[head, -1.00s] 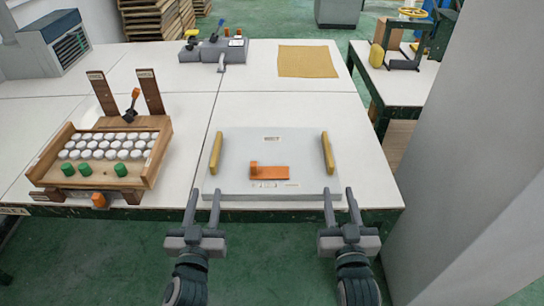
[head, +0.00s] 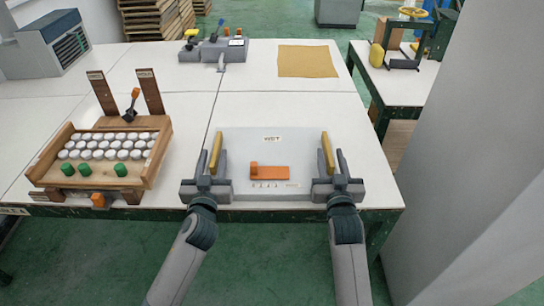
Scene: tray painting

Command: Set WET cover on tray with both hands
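The WET cover (head: 235,143) is a flat light-grey panel with a WET label and an orange piece (head: 270,173). It lies on the front of the white table. It has a yellow left handle (head: 216,145) and a yellow right handle (head: 327,148). My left gripper (head: 213,160) is open, its fingers on either side of the left handle. My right gripper (head: 332,160) is open, its fingers around the right handle. Finger contact cannot be made out. The wooden tray (head: 48,158) stands to the left, holding rows of white round pieces.
Two brown upright posts (head: 150,91) and a dark lever with an orange part (head: 132,104) stand behind the tray. Green knobs (head: 120,170) are at its front. A yellow mat (head: 307,61) lies at the back. A grey pillar (head: 460,170) is close on the right.

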